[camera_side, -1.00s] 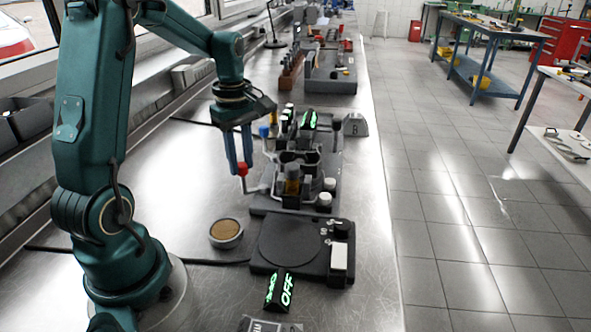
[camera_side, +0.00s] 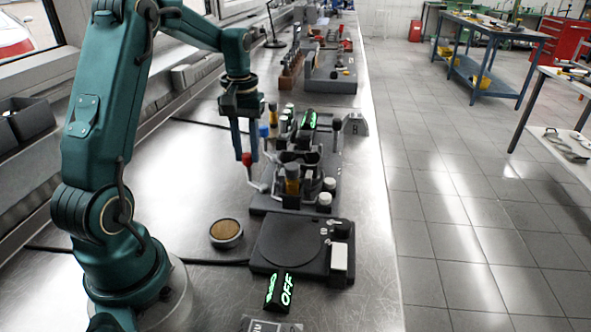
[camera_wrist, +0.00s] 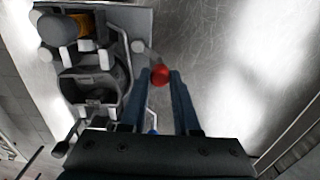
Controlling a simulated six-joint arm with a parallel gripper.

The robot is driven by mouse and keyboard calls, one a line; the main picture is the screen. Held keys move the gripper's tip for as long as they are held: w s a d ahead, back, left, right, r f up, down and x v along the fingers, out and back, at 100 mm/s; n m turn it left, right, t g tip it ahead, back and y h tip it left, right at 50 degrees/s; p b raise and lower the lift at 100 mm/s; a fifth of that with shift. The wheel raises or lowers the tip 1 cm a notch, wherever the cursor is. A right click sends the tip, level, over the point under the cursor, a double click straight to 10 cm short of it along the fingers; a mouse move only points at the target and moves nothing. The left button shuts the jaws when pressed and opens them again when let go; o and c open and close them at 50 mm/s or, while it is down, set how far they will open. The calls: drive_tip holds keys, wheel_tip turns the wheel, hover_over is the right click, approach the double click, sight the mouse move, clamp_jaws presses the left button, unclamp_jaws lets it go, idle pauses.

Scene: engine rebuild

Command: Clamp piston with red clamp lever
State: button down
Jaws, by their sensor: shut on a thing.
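The red clamp lever knob (camera_side: 246,159) is at the left side of the dark fixture (camera_side: 262,203), on a pale bent lever arm (camera_side: 256,182). My gripper (camera_side: 246,155) points down with its blue fingers closed on this knob. In the wrist view the red knob (camera_wrist: 160,74) lies between the two fingertips.
A blue-knobbed lever (camera_side: 264,131) stands just behind my fingers. White-capped posts (camera_side: 325,200) stand at the fixture's front right. A dark plate device (camera_side: 290,247) and a round tan-filled dish (camera_side: 226,232) are in front.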

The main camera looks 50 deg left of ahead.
drive_tip(key=shift+w+a+m, duration=0.1)
drive_tip(key=shift+w+m, duration=0.35)
drive_tip(key=shift+m, duration=0.75)
drive_tip(key=c, duration=0.6)
unclamp_jaws()
drive_tip(key=shift+c, duration=0.2)
drive_tip(key=shift+r, duration=0.15)
drive_tip(key=shift+r, duration=2.45)
